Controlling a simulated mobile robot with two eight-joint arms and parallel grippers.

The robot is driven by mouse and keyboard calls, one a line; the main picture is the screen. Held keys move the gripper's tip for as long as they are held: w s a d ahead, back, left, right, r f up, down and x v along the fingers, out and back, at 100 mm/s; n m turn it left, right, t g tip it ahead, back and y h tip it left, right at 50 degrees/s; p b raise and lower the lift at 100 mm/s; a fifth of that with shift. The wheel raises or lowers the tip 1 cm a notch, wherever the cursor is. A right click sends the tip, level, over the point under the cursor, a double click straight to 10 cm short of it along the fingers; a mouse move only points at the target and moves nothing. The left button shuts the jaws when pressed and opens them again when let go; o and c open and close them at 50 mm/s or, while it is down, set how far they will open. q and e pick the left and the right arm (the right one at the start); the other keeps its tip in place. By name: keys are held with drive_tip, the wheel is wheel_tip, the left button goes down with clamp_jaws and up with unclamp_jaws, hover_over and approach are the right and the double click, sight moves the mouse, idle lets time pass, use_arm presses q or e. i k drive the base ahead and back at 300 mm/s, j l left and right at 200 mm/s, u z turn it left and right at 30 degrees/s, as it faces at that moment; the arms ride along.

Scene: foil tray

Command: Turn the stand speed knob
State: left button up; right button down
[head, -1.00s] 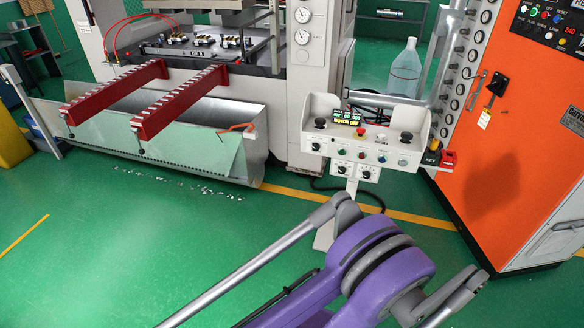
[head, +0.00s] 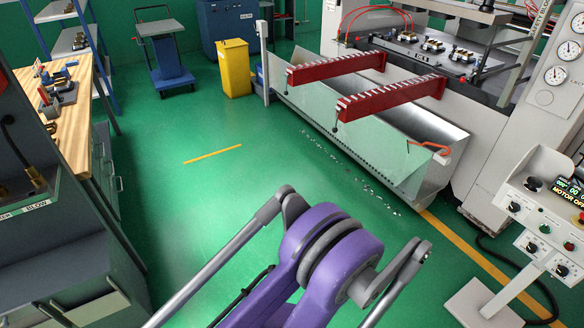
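The white control stand (head: 522,196) is at the right edge of the head view, partly cut off. Its box has a display (head: 568,187) reading "MOTOR OF…", a large black button (head: 533,184) and a red button at the frame edge. Small black knobs show on its front: an upper one (head: 515,207) and two on the lower plate, the left (head: 531,246) and the right (head: 561,270). Their labels are too small to read, so I cannot tell which is the speed knob. Neither gripper is in view.
A press with two red rails (head: 390,98) and a metal chute (head: 395,150) stands left of the control stand. A workbench (head: 88,95) and grey cabinet (head: 70,240) are at left. A yellow bin (head: 235,68) and cart (head: 172,75) stand behind. The green floor (head: 215,185) between is clear.

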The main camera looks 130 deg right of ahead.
sight(532, 249)
drive_tip(key=u, duration=5.7)
drive_tip(key=i+j, duration=0.15)
drive_tip(key=i, duration=0.45)
drive_tip(key=i+j, duration=0.1)
drive_tip(key=i, duration=0.55)
drive_tip(key=i+j, duration=0.15)
drive_tip(key=i, duration=0.45)
